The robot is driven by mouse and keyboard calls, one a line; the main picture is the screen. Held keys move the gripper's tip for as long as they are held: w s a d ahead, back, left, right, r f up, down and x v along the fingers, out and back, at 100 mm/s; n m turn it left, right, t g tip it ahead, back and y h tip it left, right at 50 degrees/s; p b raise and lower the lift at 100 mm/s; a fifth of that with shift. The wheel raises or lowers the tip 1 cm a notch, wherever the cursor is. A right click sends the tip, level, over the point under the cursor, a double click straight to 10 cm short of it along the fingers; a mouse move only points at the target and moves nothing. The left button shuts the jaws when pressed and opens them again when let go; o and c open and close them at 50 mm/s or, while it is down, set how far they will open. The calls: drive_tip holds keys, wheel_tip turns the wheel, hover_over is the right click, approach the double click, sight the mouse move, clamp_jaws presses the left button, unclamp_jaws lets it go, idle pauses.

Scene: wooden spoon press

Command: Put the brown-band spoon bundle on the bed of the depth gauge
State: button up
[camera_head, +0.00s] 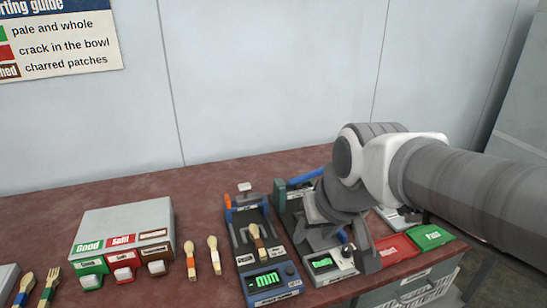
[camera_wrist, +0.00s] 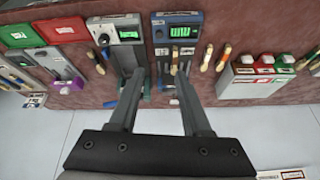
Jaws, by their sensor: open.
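The brown-band spoon bundle (camera_head: 257,238) is pale wood with a dark brown band. It lies lengthwise on the bed of the blue depth gauge (camera_head: 266,279), whose green display reads in mm. In the wrist view the bundle (camera_wrist: 176,57) lies on the gauge (camera_wrist: 182,17), below its display, close to one finger. My gripper (camera_head: 345,248) is to the right of the gauge in the head view, over the neighbouring device. In the wrist view my gripper (camera_wrist: 160,76) is open, its fingers spread wide with nothing held. The bundle is apart from the fingers.
A teal-and-grey device (camera_head: 323,264) with a green display stands right of the gauge, partly hidden by my arm. Two spoon bundles (camera_head: 214,255) lie left of the gauge, beside a grey button box (camera_head: 125,220). Red (camera_head: 396,248) and green (camera_head: 430,237) trays are at right.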

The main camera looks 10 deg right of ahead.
drive_tip(key=s+d, duration=0.2)
drive_tip(key=s, duration=0.5)
drive_tip(key=shift+s+r+m+h, duration=0.15)
drive_tip(key=shift+r+m+h, duration=0.05)
drive_tip(key=shift+m+h, duration=0.2)
wheel_tip(320, 180, up, 8)
drive_tip(key=p, duration=0.8)
drive_tip(key=shift+r, duration=0.25)
drive_tip(key=shift+f, duration=0.1)
